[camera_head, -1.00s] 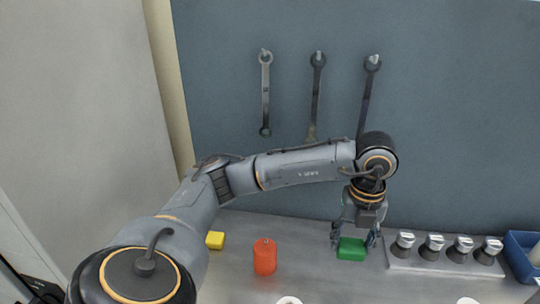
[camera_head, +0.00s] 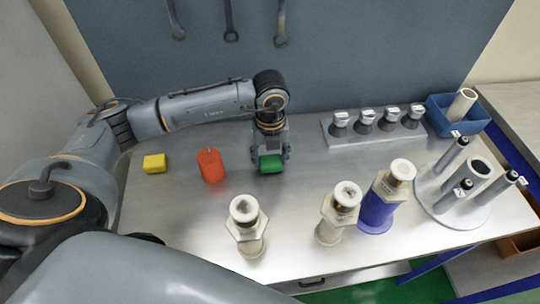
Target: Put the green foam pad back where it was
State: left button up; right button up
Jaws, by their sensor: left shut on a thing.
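The green foam pad (camera_head: 271,164) is a small block at the back middle of the metal workbench. My left gripper (camera_head: 271,155) points down and is shut on the pad, with a finger at each side of it. I cannot tell whether the pad touches the bench or is held just above it. My right gripper is not in view, though a large grey link of mine crosses the lower left.
A red canister (camera_head: 210,165) and a yellow block (camera_head: 154,163) stand left of the pad. White capped cylinders (camera_head: 247,222) (camera_head: 338,212) and a blue one (camera_head: 376,211) stand in front. A rack (camera_head: 375,132) of several fittings, a blue bin (camera_head: 440,118) and a round stand (camera_head: 450,212) are right.

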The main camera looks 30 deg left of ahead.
pick_arm(q)
jog(key=shift+f, duration=0.35)
jog(key=o, duration=1.1)
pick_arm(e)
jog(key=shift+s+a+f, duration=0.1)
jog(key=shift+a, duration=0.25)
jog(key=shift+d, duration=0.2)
